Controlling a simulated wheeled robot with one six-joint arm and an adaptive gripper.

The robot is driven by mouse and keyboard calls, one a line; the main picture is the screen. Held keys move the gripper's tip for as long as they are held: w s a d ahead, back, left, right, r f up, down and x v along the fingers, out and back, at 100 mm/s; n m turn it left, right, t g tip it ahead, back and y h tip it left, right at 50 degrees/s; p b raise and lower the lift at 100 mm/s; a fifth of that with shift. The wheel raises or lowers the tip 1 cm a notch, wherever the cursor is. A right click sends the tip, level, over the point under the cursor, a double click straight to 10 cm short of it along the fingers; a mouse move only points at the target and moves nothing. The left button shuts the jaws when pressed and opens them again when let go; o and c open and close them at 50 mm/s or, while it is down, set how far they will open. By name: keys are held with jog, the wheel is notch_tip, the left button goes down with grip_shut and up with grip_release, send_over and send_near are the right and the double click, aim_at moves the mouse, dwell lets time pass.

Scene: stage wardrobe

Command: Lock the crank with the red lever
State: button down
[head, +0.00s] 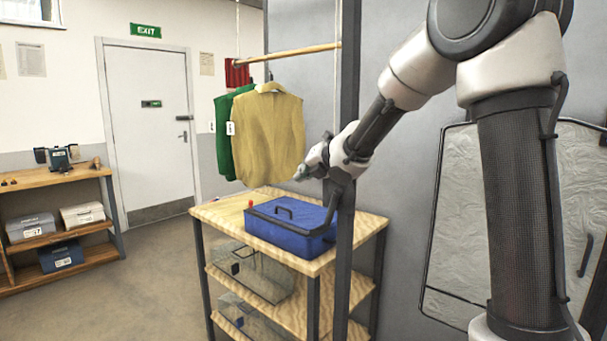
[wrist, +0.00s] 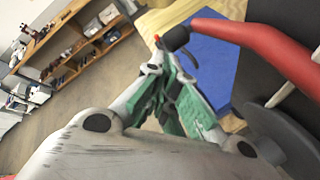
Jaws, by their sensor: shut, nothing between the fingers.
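A red curved bar with a black end, which looks like the red lever (wrist: 265,48), crosses the upper right of the wrist view, close to the camera. A dark round disc (wrist: 278,128) lies below it, perhaps part of the crank; I cannot tell how they join. In the head view the red bar does not show, and the dark post (head: 346,240) and my wrist cover that area. My gripper (head: 303,175) is at the post, above the shelf unit, pointing left. In the wrist view its fingers (wrist: 168,66) come together, shut and empty, left of the red bar.
A blue case (head: 290,228) lies on the wooden shelf unit (head: 222,214) below my gripper, with a small red knob (head: 250,204) beside it. Clothes (head: 268,135) hang behind from a wooden rail (head: 290,53). The floor (head: 150,275) at left is free.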

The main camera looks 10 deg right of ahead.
jog(key=shift+w+a+r+t+y, duration=0.15)
jog(key=shift+w+r+t+y, duration=0.05)
jog(key=shift+t+y, duration=0.25)
jog(key=shift+w+a+r+t, duration=0.1)
jog(key=shift+w+r+t, duration=0.05)
jog(key=shift+r, duration=0.25)
jog(key=shift+w+a+r+t, duration=0.1)
jog(key=shift+w+r, duration=0.05)
jog(key=shift+r, duration=0.4)
jog(key=shift+r, duration=0.65)
